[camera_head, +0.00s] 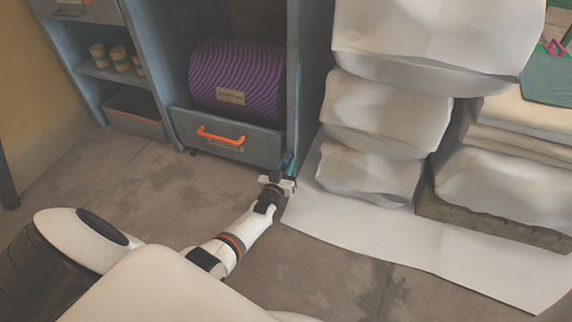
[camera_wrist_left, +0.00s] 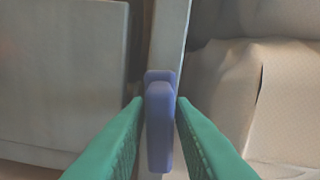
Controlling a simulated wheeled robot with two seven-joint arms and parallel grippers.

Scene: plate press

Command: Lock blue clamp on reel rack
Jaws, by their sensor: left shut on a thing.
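The blue clamp (camera_wrist_left: 160,125) stands upright in the middle of the left wrist view, in front of a pale grey upright post of the rack. My left gripper (camera_wrist_left: 159,115) has its green fingers on both sides of the clamp and is shut on it. In the head view my left gripper (camera_head: 285,171) is low at the right front corner of the reel rack (camera_head: 293,90). The clamp is tiny and mostly hidden by the gripper there. My right gripper is not in view.
The rack holds a purple patterned reel (camera_head: 238,80) above a drawer with an orange handle (camera_head: 221,136). Stacked white sacks (camera_head: 370,175) stand close on the right, on a white sheet (camera_head: 430,235). Cups (camera_head: 119,57) sit on a left shelf. Floor in front is clear.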

